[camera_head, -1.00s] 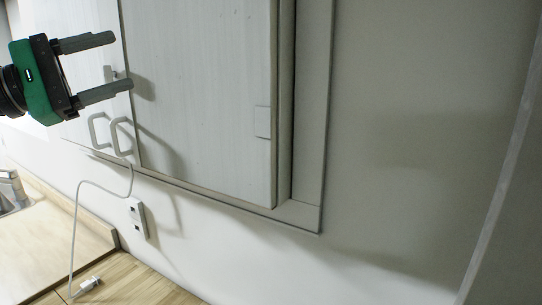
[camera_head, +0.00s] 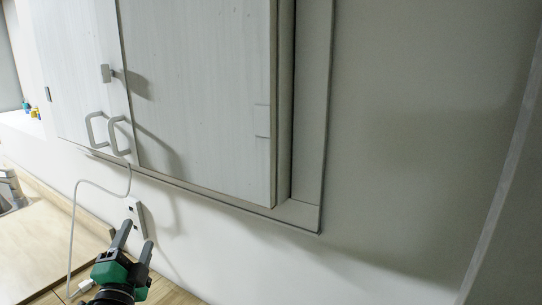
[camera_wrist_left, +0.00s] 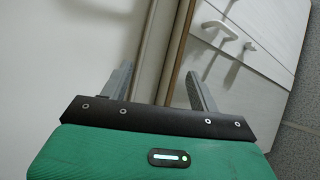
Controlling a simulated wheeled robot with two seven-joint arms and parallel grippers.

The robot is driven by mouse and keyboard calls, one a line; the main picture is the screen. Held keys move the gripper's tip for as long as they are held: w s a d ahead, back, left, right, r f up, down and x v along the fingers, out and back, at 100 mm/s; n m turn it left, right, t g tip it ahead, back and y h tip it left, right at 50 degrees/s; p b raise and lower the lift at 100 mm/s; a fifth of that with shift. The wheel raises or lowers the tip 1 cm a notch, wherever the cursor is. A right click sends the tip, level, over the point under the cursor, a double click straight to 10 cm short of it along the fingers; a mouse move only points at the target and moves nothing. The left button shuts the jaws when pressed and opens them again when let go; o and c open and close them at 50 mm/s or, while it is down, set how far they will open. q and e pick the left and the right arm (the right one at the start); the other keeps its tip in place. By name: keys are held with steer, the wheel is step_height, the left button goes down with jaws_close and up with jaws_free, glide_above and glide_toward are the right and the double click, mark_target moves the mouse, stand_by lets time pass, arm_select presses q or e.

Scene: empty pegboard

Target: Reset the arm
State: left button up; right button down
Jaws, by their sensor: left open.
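My left gripper (camera_head: 134,240) is low in the head view, at the lower left, with its fingers pointing up. It is open, with nothing between its two grey fingers. It is in front of the wall and worktop, below the cabinet. In the left wrist view the spread fingers (camera_wrist_left: 158,88) show in front of the cabinet's edge and wall. My right gripper is in neither view.
A pale wall cabinet (camera_head: 200,90) with two handles (camera_head: 108,133) fills the upper middle. A white cable (camera_head: 75,225) hangs by a wall socket (camera_head: 132,210). A wooden worktop (camera_head: 40,245) and a tap (camera_head: 10,183) are at the lower left. The wall at right is bare.

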arm_select(q)
steer(key=s+f+n+g+y, duration=0.1)
steer(key=s+f+n+g, duration=0.35)
steer(key=f, duration=0.65)
steer(key=s+f+n+g, duration=0.3)
steer(key=s+f+g, duration=0.25)
steer(key=f, duration=0.55)
steer(key=s+d+f+n+g+h, duration=0.1)
steer(key=s+d+f+n+g, duration=0.2)
steer(key=s+f, duration=0.5)
steer(key=s+d+f+n+g+h, duration=0.15)
steer(key=s+f+g, duration=0.3)
steer(key=s, duration=0.75)
step_height(320, 180, down, 34)
steer(key=g+b, duration=0.2)
steer(key=b, duration=0.3)
steer(key=s+a+f+b, duration=0.1)
steer(key=s+f+b, duration=0.1)
steer(key=s+f, duration=0.7)
steer(key=s+a+f+b, duration=0.1)
steer(key=s+f+b, duration=0.2)
steer(key=s+f, duration=0.7)
step_height(320, 180, down, 7)
steer(key=shift+s+a+f+g, duration=0.2)
steer(key=shift+s+a+g, duration=0.1)
steer(key=shift+g, duration=0.15)
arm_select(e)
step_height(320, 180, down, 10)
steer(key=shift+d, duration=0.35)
